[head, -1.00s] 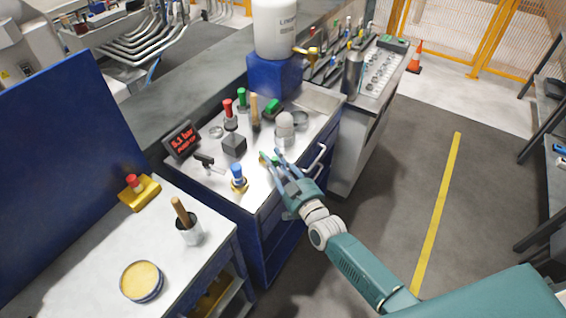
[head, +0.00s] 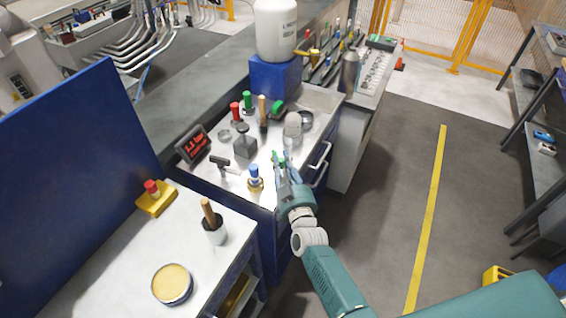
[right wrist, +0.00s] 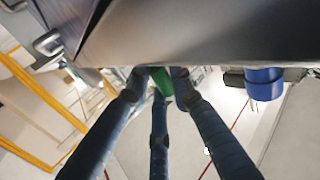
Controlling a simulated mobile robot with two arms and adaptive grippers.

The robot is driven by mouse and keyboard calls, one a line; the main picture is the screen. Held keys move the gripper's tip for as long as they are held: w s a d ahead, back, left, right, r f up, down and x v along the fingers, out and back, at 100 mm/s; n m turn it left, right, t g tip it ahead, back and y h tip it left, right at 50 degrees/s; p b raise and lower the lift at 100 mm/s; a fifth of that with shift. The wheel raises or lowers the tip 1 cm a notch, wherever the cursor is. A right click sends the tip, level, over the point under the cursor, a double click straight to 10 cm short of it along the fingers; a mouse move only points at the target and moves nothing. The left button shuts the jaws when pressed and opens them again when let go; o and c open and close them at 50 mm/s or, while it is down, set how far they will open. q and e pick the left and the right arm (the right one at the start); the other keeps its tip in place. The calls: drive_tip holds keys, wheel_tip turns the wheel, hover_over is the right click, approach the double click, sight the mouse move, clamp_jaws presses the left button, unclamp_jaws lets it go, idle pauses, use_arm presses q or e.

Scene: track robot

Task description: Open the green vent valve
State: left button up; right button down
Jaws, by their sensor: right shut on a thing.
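The green vent valve (head: 275,157) is at the front edge of the steel worktop, mostly hidden by my fingers. In the right wrist view a green piece (right wrist: 162,80) sits between the fingertips under the worktop's edge. My right gripper (head: 282,165) is shut on it, with its fingers pointing away from me. It also shows in the right wrist view (right wrist: 158,82), with three fingers around the green piece. How far the valve is turned cannot be seen. My left gripper is not in view.
A blue-topped valve (head: 254,172) stands left of my gripper. A dark pressure display (head: 193,146), a grey block (head: 245,147) and a clear domed cup (head: 293,124) stand nearby. A drawer handle (head: 322,163) is close on the right. The floor (head: 385,190) to the right is clear.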

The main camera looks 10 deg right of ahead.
drive_tip(key=shift+d+r, duration=0.15)
drive_tip(key=c, duration=1.8)
unclamp_jaws()
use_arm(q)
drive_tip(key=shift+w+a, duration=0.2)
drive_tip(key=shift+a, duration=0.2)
use_arm(e)
drive_tip(key=shift+o, duration=1.3)
drive_tip(key=shift+s, duration=0.2)
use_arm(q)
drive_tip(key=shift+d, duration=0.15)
use_arm(e)
drive_tip(key=s, duration=1.1)
drive_tip(key=shift+s, duration=0.25)
